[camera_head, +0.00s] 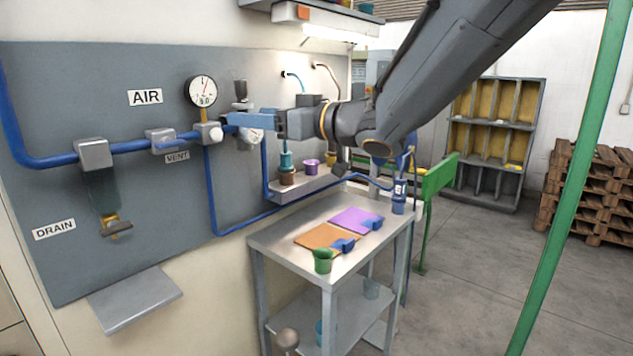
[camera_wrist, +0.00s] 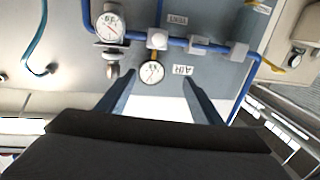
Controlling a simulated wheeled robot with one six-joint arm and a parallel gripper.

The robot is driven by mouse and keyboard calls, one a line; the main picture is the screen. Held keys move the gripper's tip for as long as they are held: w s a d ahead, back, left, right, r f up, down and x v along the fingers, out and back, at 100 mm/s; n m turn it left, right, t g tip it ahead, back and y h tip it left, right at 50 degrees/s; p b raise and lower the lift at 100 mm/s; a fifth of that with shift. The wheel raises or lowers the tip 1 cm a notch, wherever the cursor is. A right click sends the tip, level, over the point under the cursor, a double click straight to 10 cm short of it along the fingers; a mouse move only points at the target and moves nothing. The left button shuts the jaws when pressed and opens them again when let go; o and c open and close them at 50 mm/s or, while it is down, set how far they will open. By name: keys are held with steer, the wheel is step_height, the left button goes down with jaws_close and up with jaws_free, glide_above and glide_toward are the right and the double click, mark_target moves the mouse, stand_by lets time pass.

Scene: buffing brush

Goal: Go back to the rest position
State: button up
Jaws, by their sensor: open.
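My gripper (camera_head: 232,119) reaches from the upper right toward the grey wall panel (camera_head: 60,130). Its blue fingers overlap the pipe fittings right of the round gauge (camera_head: 202,91) in the head view; whether they touch cannot be told. In the wrist view my gripper (camera_wrist: 158,80) has its two fingers well apart, with nothing held between them. A round gauge (camera_wrist: 152,72) and the AIR label (camera_wrist: 183,70) show beyond the fingers, upside down. A second gauge (camera_wrist: 110,27) shows farther left there.
A metal cart (camera_head: 275,240) below my arm bears an orange mat (camera_head: 318,236), a purple mat (camera_head: 350,217) and a green cup (camera_head: 323,261). A small wall shelf (camera_head: 295,190) holds cups. A green post (camera_head: 570,180) stands at right. Blue pipes (camera_head: 60,158) cross the panel.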

steer(key=w+d+f+m+t+h, duration=0.25)
steer(key=d+f+m+h, duration=0.75)
steer(key=d+f, duration=1.05)
steer(key=s+d+f+g+h, duration=0.55)
steer(key=s+d+f, duration=0.25)
steer(key=s+f, duration=0.2)
steer(key=s+d+f+m+g, duration=0.1)
steer(key=s+f+g, duration=0.1)
steer(key=s, duration=0.5)
steer(key=s+d+f+g, duration=0.1)
steer(key=s+f+g, duration=0.2)
steer(key=s, duration=0.4)
steer(key=shift+f+m+g, duration=0.3)
steer(key=shift+f+m, duration=0.1)
steer(key=shift+f, duration=0.1)
steer(key=shift+d, duration=0.1)
